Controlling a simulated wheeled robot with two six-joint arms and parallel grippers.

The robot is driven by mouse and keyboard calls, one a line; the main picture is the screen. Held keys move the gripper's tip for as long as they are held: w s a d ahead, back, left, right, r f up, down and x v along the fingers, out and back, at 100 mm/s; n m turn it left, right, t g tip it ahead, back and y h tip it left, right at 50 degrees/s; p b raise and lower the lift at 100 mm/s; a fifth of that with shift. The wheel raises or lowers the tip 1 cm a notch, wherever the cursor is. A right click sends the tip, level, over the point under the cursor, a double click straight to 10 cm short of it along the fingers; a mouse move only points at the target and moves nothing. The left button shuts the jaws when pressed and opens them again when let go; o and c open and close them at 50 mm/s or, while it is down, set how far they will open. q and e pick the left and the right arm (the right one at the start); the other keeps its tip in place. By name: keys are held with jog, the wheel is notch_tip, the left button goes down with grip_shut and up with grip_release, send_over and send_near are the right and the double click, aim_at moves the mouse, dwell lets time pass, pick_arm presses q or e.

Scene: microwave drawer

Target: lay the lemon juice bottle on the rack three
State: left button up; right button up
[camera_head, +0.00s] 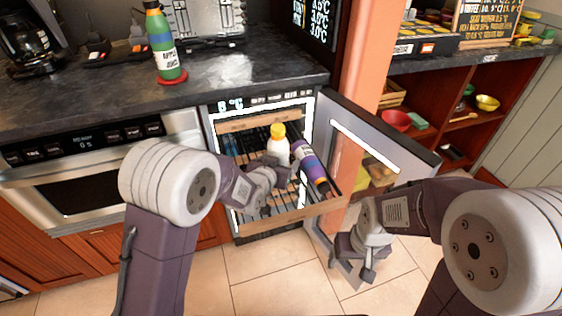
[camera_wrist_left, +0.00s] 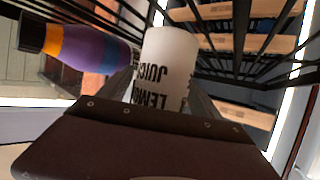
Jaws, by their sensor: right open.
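The lemon juice bottle (camera_head: 278,146), white with a yellow cap, is in my left gripper (camera_head: 268,178), over the pulled-out rack of the open drawer cabinet. In the head view it looks roughly upright. In the left wrist view the white bottle (camera_wrist_left: 165,65) sits between the two fingers, its label upside down in the picture. The rack (camera_head: 285,215) has a wooden front strip and dark bars; whether the bottle touches it I cannot tell. My right gripper (camera_head: 352,262) is open and empty, low in front of the open door.
A purple bottle with an orange band (camera_head: 310,165) lies on the rack, right beside the lemon juice bottle. The cabinet door (camera_head: 380,150) stands open at the right. A green bottle (camera_head: 163,45) stands on the counter. The floor in front is clear.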

pick_arm(q)
jog(key=shift+r, duration=0.25)
jog(key=p+v, duration=0.2)
jog(key=v, duration=0.7)
jog(key=shift+w+r, duration=0.1)
jog(key=s+b, duration=0.1)
jog(key=b, duration=0.1)
jog(key=s+b, duration=0.1)
jog(key=b, duration=0.1)
jog(key=shift+a, duration=0.3)
jog(key=shift+s+a+r+b, duration=0.15)
jog(key=shift+s+r+b, duration=0.25)
jog(key=shift+b, duration=0.1)
